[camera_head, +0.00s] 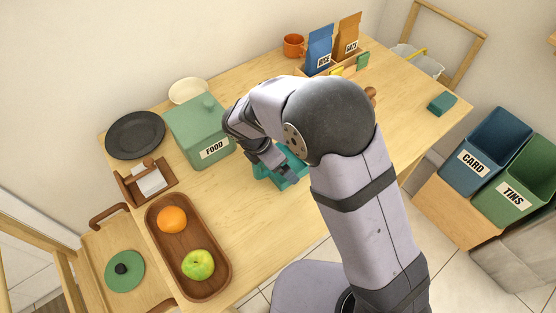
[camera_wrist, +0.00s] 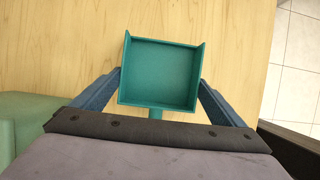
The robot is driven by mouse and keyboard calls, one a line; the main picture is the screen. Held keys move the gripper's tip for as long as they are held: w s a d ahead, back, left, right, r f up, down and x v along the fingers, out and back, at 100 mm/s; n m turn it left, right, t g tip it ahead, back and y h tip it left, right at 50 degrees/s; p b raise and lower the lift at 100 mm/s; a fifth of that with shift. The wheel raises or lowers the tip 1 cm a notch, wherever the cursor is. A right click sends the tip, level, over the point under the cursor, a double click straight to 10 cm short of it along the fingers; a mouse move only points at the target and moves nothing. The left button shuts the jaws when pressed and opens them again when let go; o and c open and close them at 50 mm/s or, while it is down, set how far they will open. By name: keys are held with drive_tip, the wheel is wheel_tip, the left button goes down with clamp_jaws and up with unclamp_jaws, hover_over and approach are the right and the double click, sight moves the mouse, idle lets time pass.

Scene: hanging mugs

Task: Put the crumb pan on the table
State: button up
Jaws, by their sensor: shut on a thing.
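The crumb pan (camera_wrist: 160,75) is a small teal, square, shallow pan with low side walls, and it looks empty. In the wrist view a short piece of its handle shows below it, and the rest is hidden under my gripper. My gripper (camera_wrist: 160,88) is shut on the pan, with its fingers on either side. In the head view the pan (camera_head: 263,173) is partly hidden by my wrist, right of the green food box. It is over or on the wooden table (camera_head: 225,215); I cannot tell whether it touches the top.
The green FOOD box (camera_head: 200,130), a dark plate (camera_head: 135,134) and a brown tray (camera_head: 212,282) with an orange and a green apple are to the left. Bags (camera_head: 319,50) stand at the back. Bare table lies between the tray and the pan. The table edge is near.

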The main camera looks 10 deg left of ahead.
drive_tip(key=shift+f, duration=0.25)
drive_tip(key=o, duration=0.8)
drive_tip(key=shift+o, duration=0.2)
drive_tip(key=shift+v, duration=3.7)
drive_tip(key=shift+d, duration=0.1)
drive_tip(key=s+d+r+m+g+y+p, duration=0.1)
drive_tip(key=s+d+r+m+p, duration=0.1)
drive_tip(key=s+d+m, duration=0.2)
drive_tip(key=s+d+r+m+g+y+p, duration=0.1)
drive_tip(key=s+d+m, duration=0.4)
drive_tip(key=d+m, duration=0.6)
drive_tip(key=s+d+r+m+g+y+p, duration=0.1)
drive_tip(key=s+d+r+m+p, duration=0.3)
drive_tip(key=d+m, duration=0.4)
drive_tip(key=m, duration=0.4)
drive_tip(key=shift+s+d, duration=0.2)
drive_tip(key=shift+s, duration=0.05)
